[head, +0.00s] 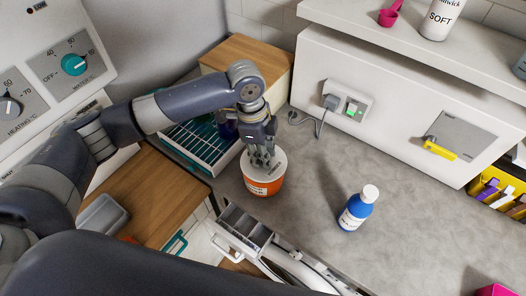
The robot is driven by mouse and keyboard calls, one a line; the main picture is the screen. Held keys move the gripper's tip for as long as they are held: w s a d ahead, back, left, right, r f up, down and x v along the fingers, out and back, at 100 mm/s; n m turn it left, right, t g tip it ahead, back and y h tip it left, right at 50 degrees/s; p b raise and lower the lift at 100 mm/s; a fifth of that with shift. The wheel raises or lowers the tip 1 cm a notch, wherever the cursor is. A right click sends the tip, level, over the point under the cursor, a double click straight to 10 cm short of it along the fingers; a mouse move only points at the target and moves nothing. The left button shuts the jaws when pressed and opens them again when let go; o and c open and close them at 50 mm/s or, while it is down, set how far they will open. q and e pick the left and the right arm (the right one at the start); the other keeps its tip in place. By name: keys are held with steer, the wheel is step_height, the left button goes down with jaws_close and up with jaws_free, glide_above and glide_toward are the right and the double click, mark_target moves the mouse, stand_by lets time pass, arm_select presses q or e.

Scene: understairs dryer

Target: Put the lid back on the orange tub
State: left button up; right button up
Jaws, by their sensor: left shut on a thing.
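The orange tub (262,186) with a white label stands upright on the grey counter, near its front edge. A pale round lid (278,166) is at the tub's top and covers its opening in this view. I cannot tell whether it is fully seated or slightly above the rim. My left gripper (263,163) points down over the lid, shut on it near the middle; the fingers hide part of the lid. My right gripper is not in view.
A blue bottle with a white cap (355,208) stands right of the tub. A teal-slatted white rack (206,145) lies to the left, a wooden box (246,58) behind. An open drawer (245,230) is below the counter edge. The counter's middle is clear.

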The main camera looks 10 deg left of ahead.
arm_select(q)
steer(key=o, duration=1.5)
steer(key=shift+r, duration=0.15)
step_height(320, 180, up, 2)
steer(key=p, duration=0.2)
steer(key=shift+r+p, duration=0.1)
steer(key=shift+p, duration=0.3)
steer(key=shift+r+p, duration=1)
steer(key=shift+r, duration=1.25)
steer(key=shift+c, duration=0.4)
